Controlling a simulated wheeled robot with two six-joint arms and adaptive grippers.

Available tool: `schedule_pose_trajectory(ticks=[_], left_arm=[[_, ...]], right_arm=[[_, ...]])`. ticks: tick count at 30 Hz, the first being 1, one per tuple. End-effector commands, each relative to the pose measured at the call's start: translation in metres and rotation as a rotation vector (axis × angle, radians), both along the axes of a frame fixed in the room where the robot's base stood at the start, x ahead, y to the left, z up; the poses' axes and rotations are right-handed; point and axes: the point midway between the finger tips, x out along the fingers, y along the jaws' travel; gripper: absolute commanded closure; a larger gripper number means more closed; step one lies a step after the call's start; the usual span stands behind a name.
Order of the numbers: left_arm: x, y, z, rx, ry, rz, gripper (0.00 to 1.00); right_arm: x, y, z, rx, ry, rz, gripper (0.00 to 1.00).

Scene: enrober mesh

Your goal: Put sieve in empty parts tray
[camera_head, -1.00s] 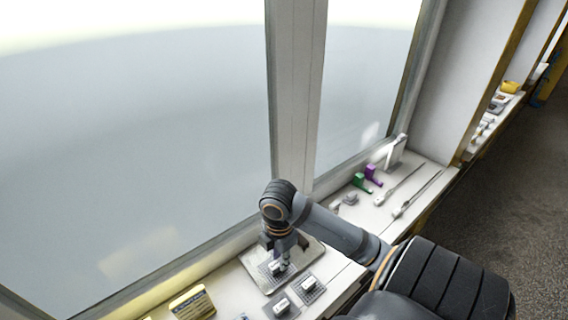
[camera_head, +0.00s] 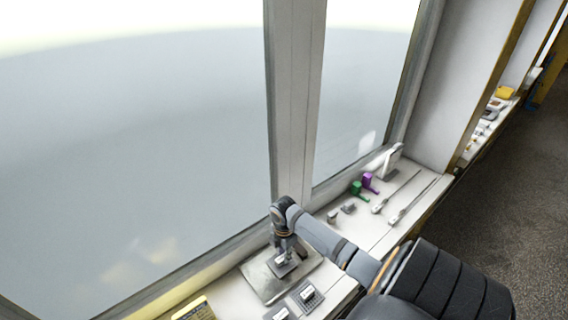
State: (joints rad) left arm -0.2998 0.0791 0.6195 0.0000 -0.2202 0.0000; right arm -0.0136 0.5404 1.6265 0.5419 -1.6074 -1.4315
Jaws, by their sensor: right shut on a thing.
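My right gripper (camera_head: 284,250) reaches down over the shallow grey metal tray (camera_head: 263,286) on the sill, shut on a small sieve (camera_head: 284,266) with a pale grip and dark mesh. The sieve shows over the tray's middle to far part; I cannot tell whether it touches the tray floor. The gripper partly hides it. No other part shows in the tray. Two similar sieves lie in front of the tray: one at the right (camera_head: 308,295), the other cut by the bottom edge (camera_head: 281,313). My left gripper is out of view.
Beyond my arm, the sill holds small grey parts (camera_head: 348,208), a green part (camera_head: 358,189), a purple part (camera_head: 369,181) and two long tools (camera_head: 408,204). A yellow-edged item (camera_head: 196,310) lies at bottom left. A window frame post (camera_head: 293,110) rises behind the tray.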

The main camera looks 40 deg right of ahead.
Motion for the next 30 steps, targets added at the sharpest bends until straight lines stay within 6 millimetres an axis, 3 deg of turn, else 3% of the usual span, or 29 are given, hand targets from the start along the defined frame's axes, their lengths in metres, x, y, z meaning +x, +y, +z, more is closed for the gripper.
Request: schedule_pose_trajectory(ticks=[10, 11, 16, 26, 30], left_arm=[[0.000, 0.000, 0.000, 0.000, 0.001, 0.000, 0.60], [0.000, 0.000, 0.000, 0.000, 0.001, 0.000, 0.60], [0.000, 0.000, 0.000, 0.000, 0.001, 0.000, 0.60], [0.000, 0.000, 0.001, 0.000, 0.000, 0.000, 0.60], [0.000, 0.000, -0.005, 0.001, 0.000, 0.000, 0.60]], right_arm=[[0.000, 0.000, -0.006, -0.001, -0.002, 0.000, 1.00], [0.000, 0.000, -0.006, -0.001, -0.002, 0.000, 0.79], [0.000, 0.000, -0.005, -0.001, -0.002, 0.000, 0.57], [0.001, -0.001, -0.001, -0.002, -0.003, 0.001, 0.57], [0.001, -0.001, 0.020, -0.006, -0.004, 0.003, 0.57]])
